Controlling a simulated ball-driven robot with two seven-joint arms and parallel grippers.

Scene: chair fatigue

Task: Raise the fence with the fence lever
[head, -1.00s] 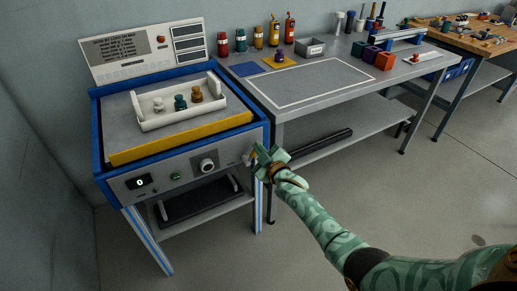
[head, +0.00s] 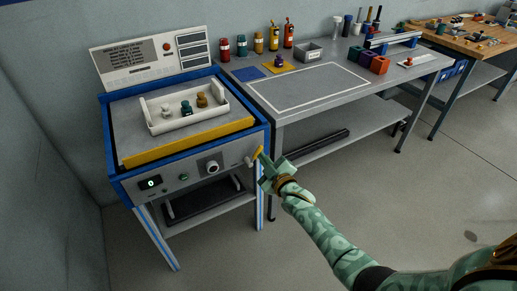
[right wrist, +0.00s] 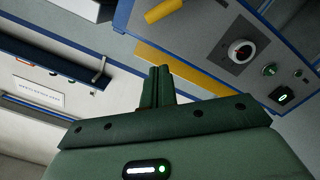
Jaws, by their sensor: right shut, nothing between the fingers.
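The yellow fence (head: 190,144) lies along the front top edge of the blue-framed machine. It also shows as a yellow bar in the right wrist view (right wrist: 180,72). The fence lever (head: 258,153) has a yellow handle at the right end of the front panel; in the right wrist view the handle (right wrist: 162,10) is at the top. My right gripper (head: 266,168) is shut and empty, close beside the lever in the head view. Its shut fingers (right wrist: 158,84) appear apart from the handle in the wrist view. My left gripper is not in view.
A white tray (head: 155,127) with several small weights sits on the machine top. A grey bench (head: 395,85) stands close at the right. Floor in front is clear.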

